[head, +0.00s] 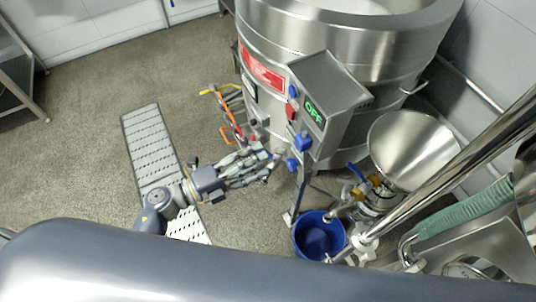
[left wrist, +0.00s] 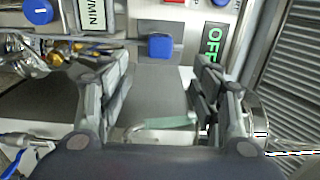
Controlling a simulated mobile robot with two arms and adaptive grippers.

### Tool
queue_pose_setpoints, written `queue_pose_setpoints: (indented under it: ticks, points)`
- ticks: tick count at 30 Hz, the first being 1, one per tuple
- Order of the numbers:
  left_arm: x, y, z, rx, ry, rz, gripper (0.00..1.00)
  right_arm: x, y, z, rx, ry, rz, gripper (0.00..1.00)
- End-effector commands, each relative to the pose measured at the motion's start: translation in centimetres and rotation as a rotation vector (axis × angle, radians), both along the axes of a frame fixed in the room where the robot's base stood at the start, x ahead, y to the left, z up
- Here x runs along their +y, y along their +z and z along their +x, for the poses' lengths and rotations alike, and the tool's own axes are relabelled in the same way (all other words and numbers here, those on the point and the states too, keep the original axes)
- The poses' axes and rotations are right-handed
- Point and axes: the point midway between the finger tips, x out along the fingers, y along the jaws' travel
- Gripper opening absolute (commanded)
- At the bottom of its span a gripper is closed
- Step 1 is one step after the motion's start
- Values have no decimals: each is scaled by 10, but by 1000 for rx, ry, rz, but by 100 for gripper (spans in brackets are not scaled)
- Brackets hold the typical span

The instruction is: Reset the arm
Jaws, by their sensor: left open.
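My left gripper (head: 268,160) reaches in from the lower left in the head view, close to the front of the steel vessel (head: 325,45). In the left wrist view my left gripper (left wrist: 165,75) is open, its fingers apart with nothing between them. Beyond the fingertips is the control box (head: 328,108) with a green OFF display (head: 315,112). The display also shows in the left wrist view (left wrist: 213,42). A blue knob (left wrist: 157,46) appears between the fingers there; I cannot tell its exact distance. My right gripper is in neither view.
A blue bucket (head: 319,236) stands on the floor below the control box. A steel funnel (head: 412,148) and a green hose (head: 465,212) are at the right. A perforated floor drain (head: 150,145) lies at the left. The floor at the left is mostly clear.

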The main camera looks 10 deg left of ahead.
Motion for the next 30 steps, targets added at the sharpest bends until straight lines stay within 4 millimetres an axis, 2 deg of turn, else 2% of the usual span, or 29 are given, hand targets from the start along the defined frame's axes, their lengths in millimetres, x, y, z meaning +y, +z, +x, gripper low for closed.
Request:
queue_pose_setpoints:
  ticks: [17, 20, 23, 25, 26, 29, 30]
  points:
    - [2, 0, -1, 0, 0, -1, 58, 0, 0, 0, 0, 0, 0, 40]
    - [4, -5, 1, 21, 17, -16, 58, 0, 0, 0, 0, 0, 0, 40]
    - [14, -26, 11, 103, 90, -77, 58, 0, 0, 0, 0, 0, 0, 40]
    - [27, -54, 20, 208, 182, -149, 58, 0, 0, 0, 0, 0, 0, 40]
    - [34, -70, 24, 264, 232, -183, 58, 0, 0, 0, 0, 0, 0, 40]
    - [62, -136, 28, 477, 424, -297, 58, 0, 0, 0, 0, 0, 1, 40]
    - [73, -165, 24, 565, 502, -337, 58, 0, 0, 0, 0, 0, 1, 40]
